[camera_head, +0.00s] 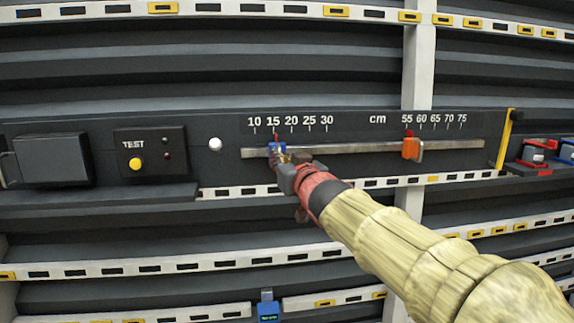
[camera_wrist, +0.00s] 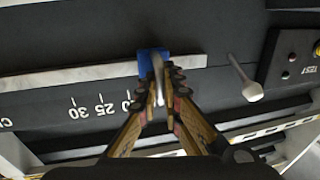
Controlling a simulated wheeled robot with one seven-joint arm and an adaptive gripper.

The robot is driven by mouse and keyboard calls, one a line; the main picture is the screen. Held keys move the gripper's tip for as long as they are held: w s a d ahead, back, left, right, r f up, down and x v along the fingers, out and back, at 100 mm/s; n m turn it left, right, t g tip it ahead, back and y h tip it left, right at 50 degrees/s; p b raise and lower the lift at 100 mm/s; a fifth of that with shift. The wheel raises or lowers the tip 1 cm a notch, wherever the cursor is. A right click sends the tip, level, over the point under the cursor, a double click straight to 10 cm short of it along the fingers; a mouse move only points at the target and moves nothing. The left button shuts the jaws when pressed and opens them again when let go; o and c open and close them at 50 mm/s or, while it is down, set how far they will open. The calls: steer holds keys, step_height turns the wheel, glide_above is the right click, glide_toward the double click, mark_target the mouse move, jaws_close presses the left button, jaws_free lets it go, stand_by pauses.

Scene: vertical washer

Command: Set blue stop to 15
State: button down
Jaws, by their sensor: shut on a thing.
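The blue stop (camera_head: 277,149) sits on the grey metal rail (camera_head: 350,148) in the head view. Its red pointer (camera_head: 276,137) lines up with or very near the 15 mark on the scale (camera_head: 291,122). My gripper (camera_head: 284,163) reaches in from the lower right and is shut on the stop. In the wrist view the blue stop (camera_wrist: 152,62) shows beyond my fingertips (camera_wrist: 162,90), which close around its thin grey tab. The fingers hide the scale near the stop in that view.
An orange stop (camera_head: 411,148) stands on the same rail near 55. A white knob (camera_head: 215,144) and a TEST box with a yellow button (camera_head: 135,164) lie to the left. A yellow end bracket (camera_head: 504,140) closes the right end. The rail between the stops is clear.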

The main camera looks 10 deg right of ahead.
steer(key=shift+a, duration=0.35)
steer(key=c, duration=2.1)
jaws_free()
steer(key=shift+o, duration=0.5)
steer(key=shift+s+d, duration=0.1)
steer(key=shift+s, duration=0.05)
steer(key=s+d, duration=0.2)
steer(key=s, duration=0.9)
steer(key=shift+s+d, duration=0.15)
steer(key=shift+s, duration=0.1)
